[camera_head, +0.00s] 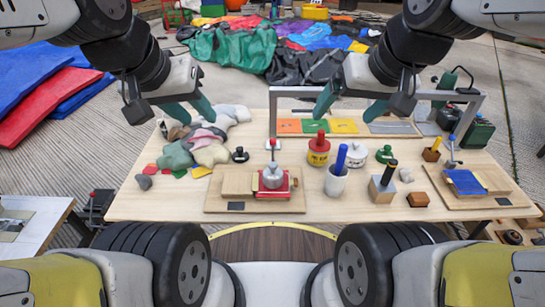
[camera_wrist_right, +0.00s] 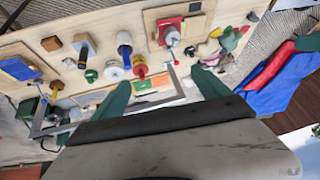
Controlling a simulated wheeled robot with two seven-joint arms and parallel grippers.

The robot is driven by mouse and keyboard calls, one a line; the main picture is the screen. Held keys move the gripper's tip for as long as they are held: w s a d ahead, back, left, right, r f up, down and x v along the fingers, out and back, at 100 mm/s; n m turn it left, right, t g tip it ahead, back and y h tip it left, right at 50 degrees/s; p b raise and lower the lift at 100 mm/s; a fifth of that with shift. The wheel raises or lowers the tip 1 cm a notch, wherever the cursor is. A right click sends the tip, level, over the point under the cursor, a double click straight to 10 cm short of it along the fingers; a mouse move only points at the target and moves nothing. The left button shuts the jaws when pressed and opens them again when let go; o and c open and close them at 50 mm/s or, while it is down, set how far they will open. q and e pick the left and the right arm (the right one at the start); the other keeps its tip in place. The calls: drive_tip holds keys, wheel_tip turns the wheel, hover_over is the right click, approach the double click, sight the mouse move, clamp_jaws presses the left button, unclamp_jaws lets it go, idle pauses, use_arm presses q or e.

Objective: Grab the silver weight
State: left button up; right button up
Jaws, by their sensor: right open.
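The silver weight (camera_head: 273,176) is a rounded metal piece that sits on a red base (camera_head: 292,187) on a wooden board at the front middle of the table. It also shows near the top of the right wrist view (camera_wrist_right: 172,38). My left gripper (camera_head: 198,120) is open and empty above the back left of the table, over a pile of cloth. My right gripper (camera_head: 345,115) is open and empty above the back of the table, behind and to the right of the weight. Its two green fingers also show in the right wrist view (camera_wrist_right: 160,78).
A grey metal frame (camera_head: 273,112) rises at the back. A cloth pile (camera_head: 195,148) lies left.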

drive_tip(key=w+a+f+n+g, duration=0.2)
drive_tip(key=w+a+f+n, duration=0.15)
drive_tip(key=w+f, duration=0.4)
drive_tip(key=n+g+h, duration=0.2)
drive_tip(key=n+g, duration=0.2)
hover_over(273, 172)
wheel_tip(273, 172, down, 20)
drive_tip(key=shift+w+r, duration=0.1)
drive_tip(key=shift+r, duration=0.15)
drive_tip(key=shift+n, duration=0.25)
drive_tip(key=f, duration=0.8)
drive_tip(key=shift+w+f, duration=0.25)
drive_tip(key=shift+w, duration=0.05)
drive_tip(key=shift+c, duration=0.5)
drive_tip(key=c, duration=1.8)
clamp_jaws()
drive_tip(key=shift+r, duration=0.1)
